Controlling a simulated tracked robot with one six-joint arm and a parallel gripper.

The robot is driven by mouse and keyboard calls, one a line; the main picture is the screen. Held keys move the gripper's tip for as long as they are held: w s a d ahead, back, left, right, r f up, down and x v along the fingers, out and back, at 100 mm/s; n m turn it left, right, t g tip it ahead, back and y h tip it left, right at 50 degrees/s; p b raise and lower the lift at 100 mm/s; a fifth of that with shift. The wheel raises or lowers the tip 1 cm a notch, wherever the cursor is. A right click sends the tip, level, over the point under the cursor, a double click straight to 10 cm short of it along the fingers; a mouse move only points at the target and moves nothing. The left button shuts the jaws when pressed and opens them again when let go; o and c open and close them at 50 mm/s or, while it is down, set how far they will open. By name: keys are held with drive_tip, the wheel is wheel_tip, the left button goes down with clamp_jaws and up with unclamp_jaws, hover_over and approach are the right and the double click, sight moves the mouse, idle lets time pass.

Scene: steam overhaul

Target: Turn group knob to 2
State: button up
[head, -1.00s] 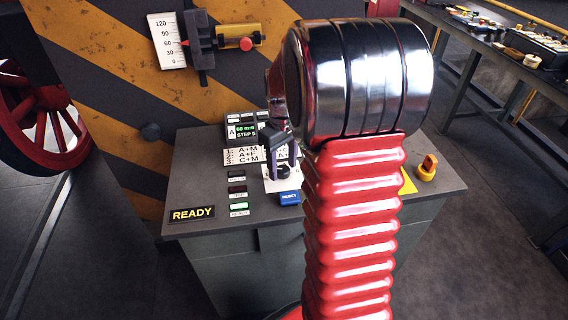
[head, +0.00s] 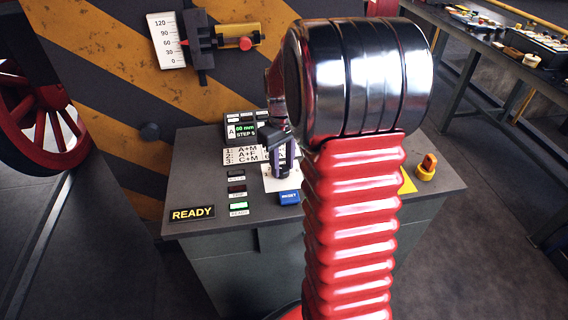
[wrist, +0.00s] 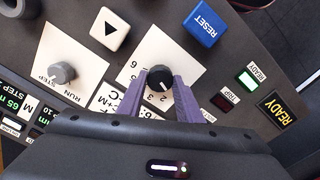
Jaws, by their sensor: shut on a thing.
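The black group knob (wrist: 159,73) stands on a white plate (wrist: 155,42) with printed digits around it, in the wrist view. A short white line on the knob's face points toward the lower right of that view. The purple fingers of my gripper (wrist: 160,83) are shut on the knob from both sides. They cover part of the digit ring, so I cannot tell exactly which digit the line meets. In the head view my gripper (head: 281,166) is over the plate, and the knob is mostly hidden.
A grey RUN/STEP knob (wrist: 62,73), a white arrow button (wrist: 109,29) and a blue RESET button (wrist: 204,22) are close by. A scale (head: 167,41) hangs on the striped wall.

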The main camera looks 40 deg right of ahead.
sight(283, 168)
drive_tip(key=shift+m, duration=2.5)
drive_tip(key=o, duration=1)
drive_tip(key=shift+o, duration=0.2)
wheel_tip(283, 168, up, 14)
drive_tip(key=shift+f, duration=0.15)
